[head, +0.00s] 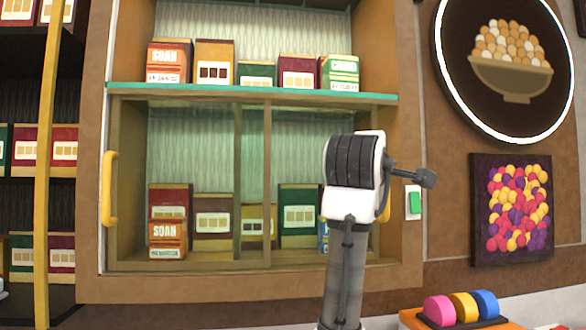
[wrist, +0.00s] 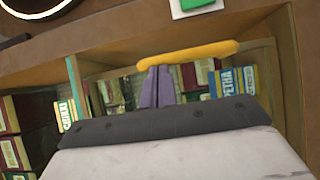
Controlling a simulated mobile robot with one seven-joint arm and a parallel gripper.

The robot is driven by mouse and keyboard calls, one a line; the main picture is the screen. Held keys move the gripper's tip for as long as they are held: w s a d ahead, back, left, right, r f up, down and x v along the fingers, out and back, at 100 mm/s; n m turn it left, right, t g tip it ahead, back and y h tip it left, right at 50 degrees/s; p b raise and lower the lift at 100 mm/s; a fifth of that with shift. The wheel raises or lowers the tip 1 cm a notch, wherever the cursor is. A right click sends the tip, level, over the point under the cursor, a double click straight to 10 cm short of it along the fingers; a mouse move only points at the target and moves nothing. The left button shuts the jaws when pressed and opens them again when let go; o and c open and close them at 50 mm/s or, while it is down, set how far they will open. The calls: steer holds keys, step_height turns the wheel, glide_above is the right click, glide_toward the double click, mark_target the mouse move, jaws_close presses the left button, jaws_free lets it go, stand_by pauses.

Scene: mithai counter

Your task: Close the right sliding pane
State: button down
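The display cabinet has a lower bay with glass sliding panes; two upright stiles (head: 267,185) stand close together near its middle. A yellow handle (head: 110,190) is at the left side. The right pane's yellow handle (head: 386,205) is mostly hidden behind my wrist in the head view. It shows whole in the wrist view (wrist: 205,52). My gripper (wrist: 160,70) has its two purple fingers together, with their tips at the edge of this handle. I cannot tell whether they touch it. The handle is not between the fingers. My wrist also covers part of the right side of the bay.
Sweet boxes (head: 298,208) stand behind the glass, and more (head: 215,62) on the open shelf above. A green switch (head: 415,202) is on the wall right of the cabinet. Coloured rolls (head: 463,306) sit on an orange stand at the lower right.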

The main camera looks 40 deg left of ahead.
steer(key=shift+w+d, duration=1.2)
steer(key=shift+w, duration=0.25)
